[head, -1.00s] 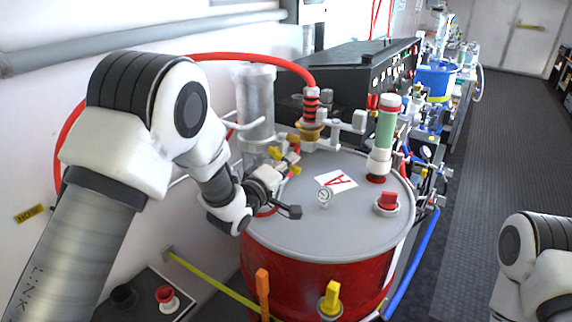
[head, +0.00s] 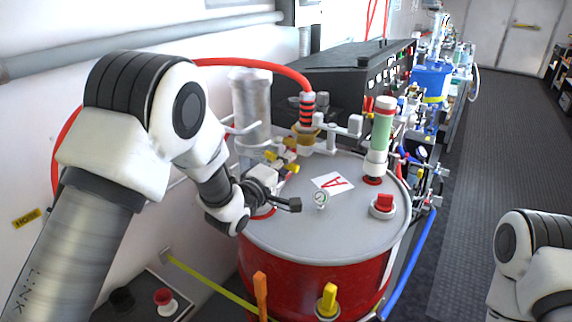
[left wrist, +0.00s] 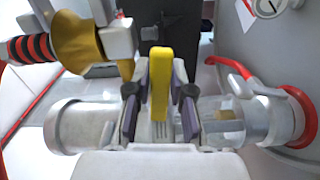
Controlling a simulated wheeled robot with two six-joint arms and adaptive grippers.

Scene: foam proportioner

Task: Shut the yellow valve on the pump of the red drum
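The red drum (head: 318,284) stands in the middle of the head view, with a grey lid. The yellow valve handle (left wrist: 160,78) stands upright in the left wrist view, between my left gripper's two fingers (left wrist: 160,112). A narrow gap seems to show on each side, so the fingers are around the handle, not clamped on it. In the head view my left gripper (head: 279,174) is over the lid's left part, by small yellow parts, its fingertips partly hidden. My right gripper is out of view.
A red hose (head: 222,61) runs to a brass fitting (head: 306,132) behind the valve. A black panel box (head: 340,72) stands behind. The floor at right is clear.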

